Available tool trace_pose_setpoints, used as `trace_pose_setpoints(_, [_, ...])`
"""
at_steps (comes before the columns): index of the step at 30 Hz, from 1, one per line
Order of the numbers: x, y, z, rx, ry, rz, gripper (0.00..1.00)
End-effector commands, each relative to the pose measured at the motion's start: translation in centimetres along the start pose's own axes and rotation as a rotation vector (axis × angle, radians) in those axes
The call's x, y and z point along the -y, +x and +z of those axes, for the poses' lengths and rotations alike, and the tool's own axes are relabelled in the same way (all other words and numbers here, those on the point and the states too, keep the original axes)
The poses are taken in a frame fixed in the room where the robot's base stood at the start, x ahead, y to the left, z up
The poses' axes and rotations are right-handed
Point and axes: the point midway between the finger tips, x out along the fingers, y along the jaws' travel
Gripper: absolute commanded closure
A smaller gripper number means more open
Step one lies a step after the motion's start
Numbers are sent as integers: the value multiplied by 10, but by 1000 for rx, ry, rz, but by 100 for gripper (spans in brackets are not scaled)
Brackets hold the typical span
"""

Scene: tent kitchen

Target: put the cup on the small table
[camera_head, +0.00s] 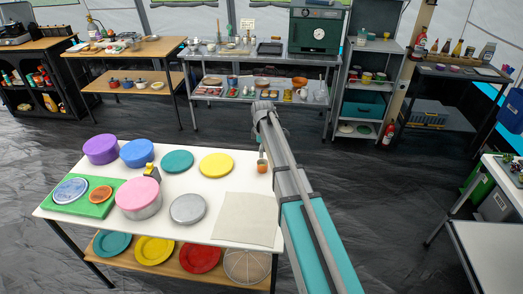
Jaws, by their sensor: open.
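I cannot pick out the cup with certainty. Small vessels stand on the back metal table (222,53) and its lower shelf, too small to tell apart. A small teal vessel (362,37) stands on the top of the grey shelf unit at the back right. I cannot tell which table is the small one; a white-topped table (205,236) stands in front of me, and a pale table (492,258) shows at the lower right. My arm reaches up from the bottom across the front table's right end. My gripper is not visible; the far end of the arm hides what lies beyond it.
The white-topped table holds a pink-lidded pot (139,197), purple (101,148) and blue (137,152) round containers, several discs, a green board (84,207) and a beige cloth (247,218). Coloured plates lie on its lower shelf. A red extinguisher (388,134) stands behind. Dark floor between tables is open.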

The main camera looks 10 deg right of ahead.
Motion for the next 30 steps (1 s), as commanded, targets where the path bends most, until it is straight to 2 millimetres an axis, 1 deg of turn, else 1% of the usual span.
trace_pose_setpoints(1, [0,-9,0,0,0,0,0])
trace_pose_setpoints(3, [0,-14,0,0,0,0,0])
trace_pose_setpoints(9, [0,-30,0,0,0,0,0])
trace_pose_setpoints(15, [0,-42,0,0,0,0,0])
trace_pose_setpoints(21, [0,-47,0,0,0,0,0])
trace_pose_setpoints(30, [0,-47,0,0,0,0,0])
